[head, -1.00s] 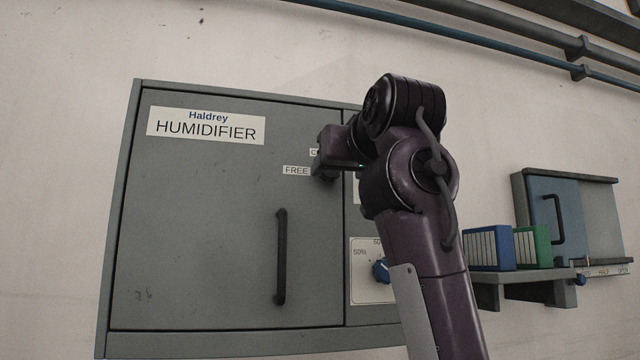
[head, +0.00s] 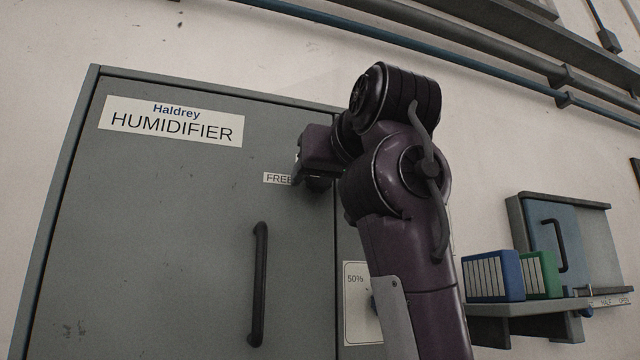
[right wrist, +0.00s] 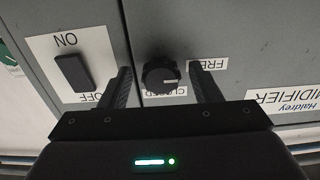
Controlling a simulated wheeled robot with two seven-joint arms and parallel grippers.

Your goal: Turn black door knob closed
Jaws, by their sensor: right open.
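The black door knob (right wrist: 160,76) shows in the right wrist view on the grey humidifier cabinet. Its white mark points right, towards the FREE label (right wrist: 209,64); the CLOSED label (right wrist: 165,91) sits just below it in this turned picture. My right gripper (right wrist: 161,80) is open, with one finger on each side of the knob; I cannot tell whether they touch it. In the head view my right gripper (head: 317,168) is at the cabinet door (head: 180,220), beside the FREE label, and hides the knob. My left gripper is not in view.
A black bar handle (head: 258,285) stands out from the door below the knob. An ON/OFF rocker switch (right wrist: 74,72) is beside the knob. A dial panel (head: 355,300) is partly behind my arm. A shelf (head: 520,307) with blue and green binders stands right.

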